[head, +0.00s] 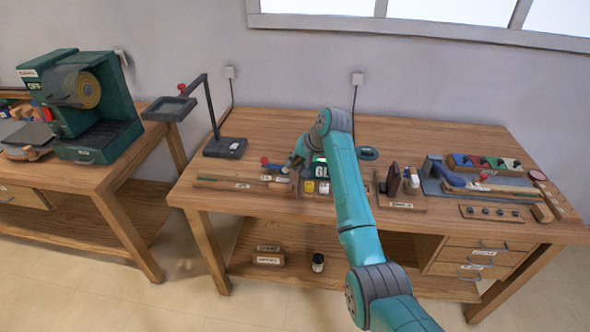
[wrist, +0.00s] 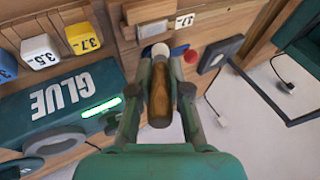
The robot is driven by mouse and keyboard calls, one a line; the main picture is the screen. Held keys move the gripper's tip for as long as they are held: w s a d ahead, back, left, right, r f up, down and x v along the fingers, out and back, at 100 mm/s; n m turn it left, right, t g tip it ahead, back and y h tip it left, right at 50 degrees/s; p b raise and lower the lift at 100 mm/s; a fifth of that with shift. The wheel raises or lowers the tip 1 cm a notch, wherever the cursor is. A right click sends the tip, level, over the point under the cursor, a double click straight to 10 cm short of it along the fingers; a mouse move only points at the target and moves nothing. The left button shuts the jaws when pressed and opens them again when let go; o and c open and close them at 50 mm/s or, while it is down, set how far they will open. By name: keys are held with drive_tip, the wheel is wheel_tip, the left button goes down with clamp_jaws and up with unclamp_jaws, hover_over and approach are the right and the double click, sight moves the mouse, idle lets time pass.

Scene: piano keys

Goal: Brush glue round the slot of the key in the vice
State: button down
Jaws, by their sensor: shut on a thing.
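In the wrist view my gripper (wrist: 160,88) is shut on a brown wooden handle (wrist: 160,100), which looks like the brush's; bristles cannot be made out. In the head view my gripper (head: 294,163) is small, low over the bench, left of the glue pot. The dark green glue pot (head: 320,169) has a lit green display. In the wrist view the glue pot (wrist: 50,105) lies to the left of my gripper, its label upside down. I cannot make out the vice, key or slot for certain.
Yellow and white blocks (wrist: 80,38) marked with numbers stand near the pot. A dark stand (head: 223,148) with a raised tray is left of my gripper. A green machine (head: 95,125) is on the left bench.

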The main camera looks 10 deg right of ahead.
drive_tip(key=shift+r, duration=2.4)
drive_tip(key=shift+a, duration=0.1)
